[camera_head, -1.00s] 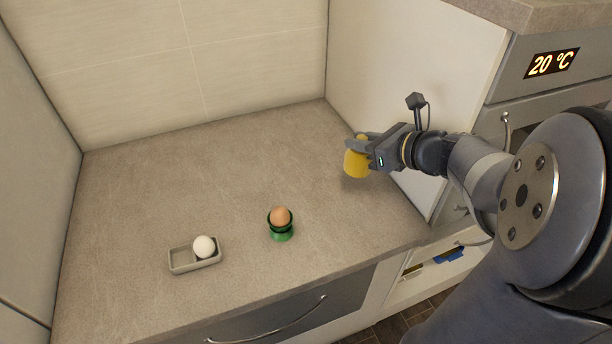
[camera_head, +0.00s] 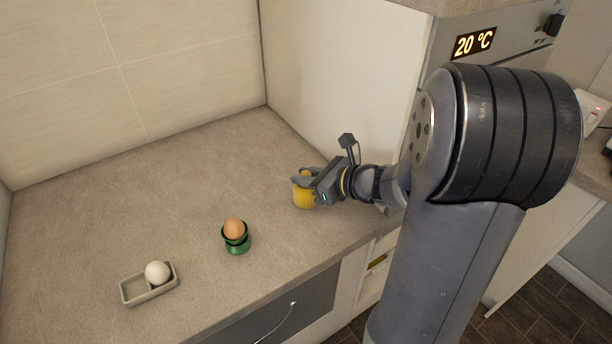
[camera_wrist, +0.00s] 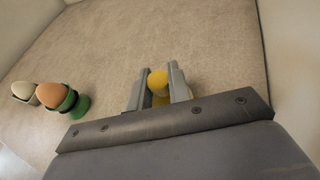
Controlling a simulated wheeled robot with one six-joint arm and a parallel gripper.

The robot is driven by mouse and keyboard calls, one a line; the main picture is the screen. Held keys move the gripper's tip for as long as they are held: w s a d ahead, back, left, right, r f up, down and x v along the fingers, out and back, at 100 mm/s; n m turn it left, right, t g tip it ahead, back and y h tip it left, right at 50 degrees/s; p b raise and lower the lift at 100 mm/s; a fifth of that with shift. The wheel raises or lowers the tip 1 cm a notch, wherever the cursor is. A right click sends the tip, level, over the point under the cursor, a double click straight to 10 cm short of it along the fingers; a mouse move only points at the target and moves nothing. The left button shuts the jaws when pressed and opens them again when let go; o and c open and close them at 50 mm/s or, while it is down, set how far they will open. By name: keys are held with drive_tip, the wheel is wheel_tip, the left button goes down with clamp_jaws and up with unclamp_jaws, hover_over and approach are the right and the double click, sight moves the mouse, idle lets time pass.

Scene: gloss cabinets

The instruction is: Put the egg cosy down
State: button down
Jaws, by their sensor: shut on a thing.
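The yellow egg cosy (camera_head: 304,196) is held between the fingers of my gripper (camera_head: 303,178), over the right part of the counter. In the wrist view the cosy (camera_wrist: 158,84) shows between the two fingers of my gripper (camera_wrist: 158,78), which are shut on it. Its lower part is mostly hidden there. I cannot tell whether its bottom touches the counter (camera_head: 190,180).
A brown egg (camera_head: 234,228) sits in a green egg cup (camera_head: 237,246) left of the cosy. A white egg (camera_head: 157,272) lies in the right part of a small grey tray (camera_head: 135,291). A pale cabinet side (camera_head: 340,70) rises behind my gripper. The counter's back is clear.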

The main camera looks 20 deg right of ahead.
drive_tip(key=shift+f, duration=0.2)
drive_tip(key=c, duration=1.3)
unclamp_jaws()
drive_tip(key=shift+r, duration=0.15)
drive_tip(key=shift+r, duration=0.2)
drive_tip(key=v, duration=1.2)
drive_tip(key=shift+f+p, duration=0.2)
drive_tip(key=shift+p, duration=0.15)
